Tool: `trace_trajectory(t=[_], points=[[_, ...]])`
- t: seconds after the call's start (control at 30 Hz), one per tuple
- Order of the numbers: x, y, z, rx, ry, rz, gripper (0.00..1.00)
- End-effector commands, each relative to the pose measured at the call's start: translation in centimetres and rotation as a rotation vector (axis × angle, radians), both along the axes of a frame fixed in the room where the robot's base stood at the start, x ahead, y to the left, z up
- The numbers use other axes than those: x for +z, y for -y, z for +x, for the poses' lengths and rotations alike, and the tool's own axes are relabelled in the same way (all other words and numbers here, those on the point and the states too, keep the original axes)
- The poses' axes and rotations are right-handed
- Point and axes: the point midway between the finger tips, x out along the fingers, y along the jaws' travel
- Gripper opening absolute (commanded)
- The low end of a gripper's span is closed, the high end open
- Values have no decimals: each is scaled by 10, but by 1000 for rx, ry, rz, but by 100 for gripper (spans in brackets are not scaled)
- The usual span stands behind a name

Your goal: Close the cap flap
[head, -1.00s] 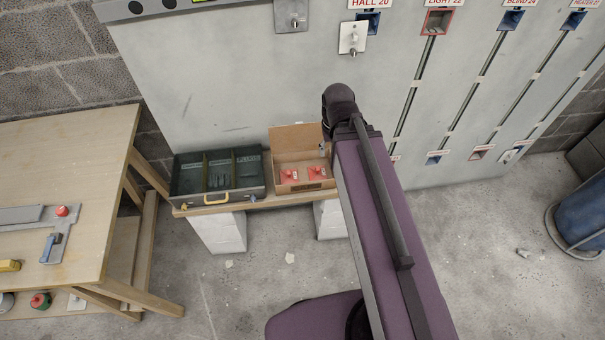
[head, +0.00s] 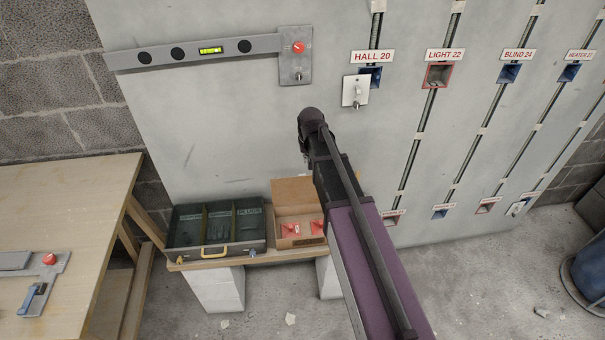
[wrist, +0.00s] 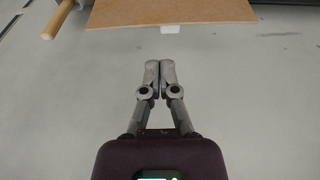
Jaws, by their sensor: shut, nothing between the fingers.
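A small white plate with a metal stub (head: 355,91) hangs on the wall panel, partly over the blue box under the HALL 20 label. It sits offset to the lower left of that box; I cannot tell for sure that it is the cap flap. My gripper shows in the wrist view (wrist: 152,76), its two fingers shut together with nothing between them, in front of a plain grey surface. In the head view my arm's dark end is below and left of the white plate, and the fingers are hidden.
A level (head: 195,52) and a grey plate with a red knob (head: 298,75) are on the wall. Below are an open toolbox (head: 187,251) and a cardboard box (head: 291,187). A wooden workbench (head: 85,205) stands left. The wrist view shows a brown panel (wrist: 170,12).

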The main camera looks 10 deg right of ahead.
Motion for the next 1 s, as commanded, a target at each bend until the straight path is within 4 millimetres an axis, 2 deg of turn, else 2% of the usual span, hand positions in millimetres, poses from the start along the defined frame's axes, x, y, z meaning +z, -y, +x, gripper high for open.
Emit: trace_trajectory(t=[0.03,0.2,0.67,1.0], points=[[-4,-4,16,1,11,1,0],[-5,-9,32,1,33,2,0],[-6,-9,32,1,34,2,0],[-22,-9,36,1,33,2,0]])
